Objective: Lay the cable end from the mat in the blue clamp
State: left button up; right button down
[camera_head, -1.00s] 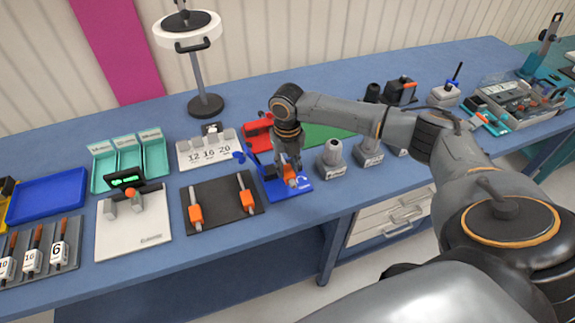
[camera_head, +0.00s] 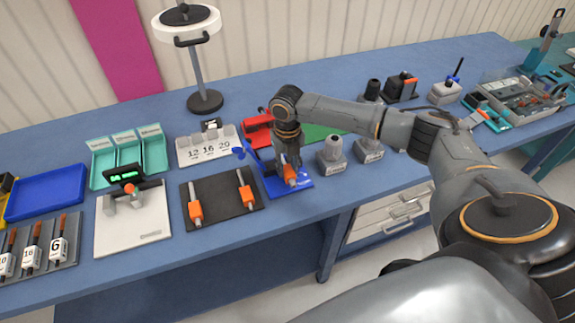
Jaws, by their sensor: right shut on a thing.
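The blue clamp (camera_head: 300,183) has a flat blue base near the front of the bench and a raised blue lever on its left. My right gripper (camera_head: 287,158) points down over it, shut on an orange-and-grey cable end (camera_head: 290,174). The cable end is at the clamp base, partly hidden by the fingers; I cannot tell whether it is seated. The dark mat (camera_head: 222,202) lies left of the clamp. Two similar orange-and-grey cable ends, one on the left (camera_head: 195,210) and one on the right (camera_head: 246,192), lie on it. My left gripper is not in view.
A red tool (camera_head: 257,130) and a green mat (camera_head: 322,134) are behind the clamp. Grey holders (camera_head: 331,157) stand close on its right. A numbered block (camera_head: 208,152) and a scale (camera_head: 132,225) with a green display are to the left. A lamp (camera_head: 205,102) stands behind.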

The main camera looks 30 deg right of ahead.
aim_at(287, 169)
jog(key=shift+f, duration=0.15)
jog(key=shift+f+b, duration=0.35)
jog(key=shift+f, duration=0.4)
jog(key=c, duration=1)
grip_release()
notch_tip(287, 169, up, 12)
